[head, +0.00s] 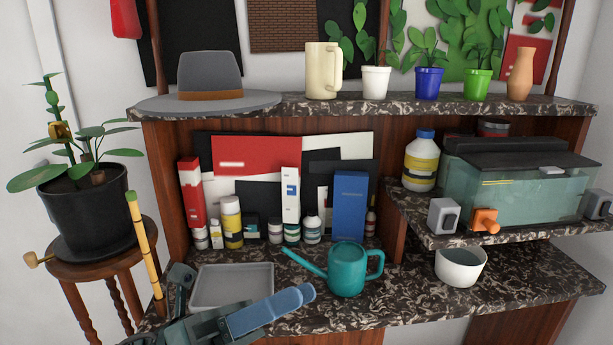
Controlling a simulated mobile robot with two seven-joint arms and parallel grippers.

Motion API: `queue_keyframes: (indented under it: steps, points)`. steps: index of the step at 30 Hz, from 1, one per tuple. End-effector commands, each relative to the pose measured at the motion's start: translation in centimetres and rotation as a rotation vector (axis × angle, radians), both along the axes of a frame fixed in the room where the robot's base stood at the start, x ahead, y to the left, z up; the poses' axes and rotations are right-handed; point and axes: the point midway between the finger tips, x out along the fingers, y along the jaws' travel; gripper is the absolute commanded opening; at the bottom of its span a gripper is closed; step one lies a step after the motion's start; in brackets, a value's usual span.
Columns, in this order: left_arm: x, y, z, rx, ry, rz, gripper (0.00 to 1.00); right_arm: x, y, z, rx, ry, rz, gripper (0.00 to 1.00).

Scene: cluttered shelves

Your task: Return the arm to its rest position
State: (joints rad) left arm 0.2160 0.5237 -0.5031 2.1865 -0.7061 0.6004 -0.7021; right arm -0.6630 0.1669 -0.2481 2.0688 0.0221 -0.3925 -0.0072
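My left gripper (243,285) reaches in at the bottom left of the head view, low in front of the lower shelf. Its two fingers stand wide apart, a dark one at the left and a long blue-grey one pointing right. Nothing is between them that I can see as held; the grey tray (232,270) shows behind the gap. Most of the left arm is cut off by the bottom edge. My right arm and gripper are not in view.
A teal watering can (347,270) stands right of the blue-grey finger. A yellow bamboo stick (145,245) rises close to the left finger. A potted plant (85,215) on a wooden stool (112,268) is at the left. A white bowl (460,266) sits farther right.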

Motion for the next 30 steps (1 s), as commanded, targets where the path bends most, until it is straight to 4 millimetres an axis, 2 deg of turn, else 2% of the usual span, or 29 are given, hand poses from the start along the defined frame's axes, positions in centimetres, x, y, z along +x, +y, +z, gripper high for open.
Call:
queue_keyframes:
  steps: [1,2,3,5,7,10,12,15,16,18,21,24,30]
  points:
    - [2.0,1.0,-1.5,-0.103,0.240,0.043,0.38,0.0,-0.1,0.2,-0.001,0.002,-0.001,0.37]
    - [3.2,1.8,-2.6,-0.166,0.385,0.068,0.38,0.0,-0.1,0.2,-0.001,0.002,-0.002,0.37]
    - [4.7,2.8,-4.6,-0.250,0.576,0.103,0.38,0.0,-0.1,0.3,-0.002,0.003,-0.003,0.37]
    - [6.4,4.6,-8.5,-0.381,0.864,0.156,0.38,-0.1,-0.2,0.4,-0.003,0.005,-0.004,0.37]
    - [7.3,6.5,-13.4,-0.525,1.159,0.216,0.38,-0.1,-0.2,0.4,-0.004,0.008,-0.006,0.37]
    - [6.5,8.7,-20.8,-0.717,1.525,0.299,0.38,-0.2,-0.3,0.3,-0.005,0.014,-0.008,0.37]
    - [4.8,9.9,-25.5,-0.843,1.744,0.356,0.38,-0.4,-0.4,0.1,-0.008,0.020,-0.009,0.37]
    - [1.6,11.0,-31.1,-1.003,1.995,0.433,0.38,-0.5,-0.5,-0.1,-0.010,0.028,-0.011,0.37]
    - [0.7,11.2,-32.4,-1.043,2.055,0.454,0.38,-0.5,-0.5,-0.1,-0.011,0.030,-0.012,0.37]
    - [-1.3,11.5,-34.8,-1.123,2.168,0.493,0.38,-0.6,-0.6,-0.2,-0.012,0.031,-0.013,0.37]
    - [-3.4,11.8,-36.9,-1.201,2.269,0.533,0.38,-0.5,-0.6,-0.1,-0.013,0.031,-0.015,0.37]
    - [-4.4,11.8,-37.8,-1.234,2.313,0.551,0.38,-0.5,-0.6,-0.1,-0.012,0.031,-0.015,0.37]
    - [-4.5,11.9,-37.9,-1.238,2.320,0.554,0.38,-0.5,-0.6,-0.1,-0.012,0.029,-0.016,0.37]
